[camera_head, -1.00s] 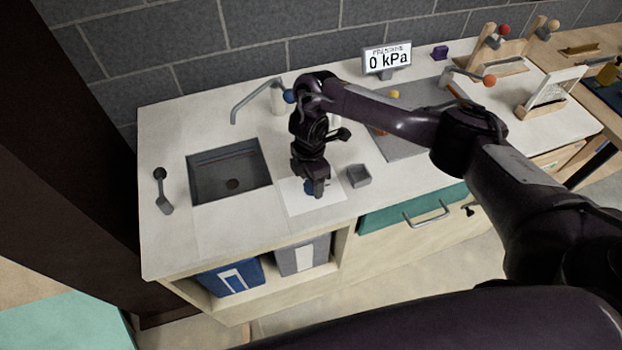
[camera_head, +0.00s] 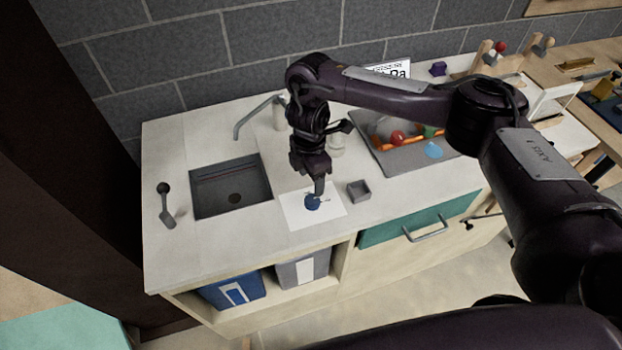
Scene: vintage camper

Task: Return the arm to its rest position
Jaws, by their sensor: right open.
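My right arm reaches in from the right over the counter. Its gripper (camera_head: 318,186) hangs pointing down above a white sheet (camera_head: 297,218) on the countertop. The gripper is open and looks empty. A dark blue round item (camera_head: 312,202) lies on the sheet just below the fingertips; the gripper appears apart from it. My left gripper is not in view, and I cannot tell whose dark link crosses the bottom edge.
A small grey open box (camera_head: 358,191) stands right of the sheet. Left are a sink (camera_head: 230,186) with a faucet (camera_head: 252,118). A grey tray (camera_head: 402,158) with coloured items lies behind right. A display (camera_head: 388,69) is partly hidden by my arm. Bins (camera_head: 232,290) sit below.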

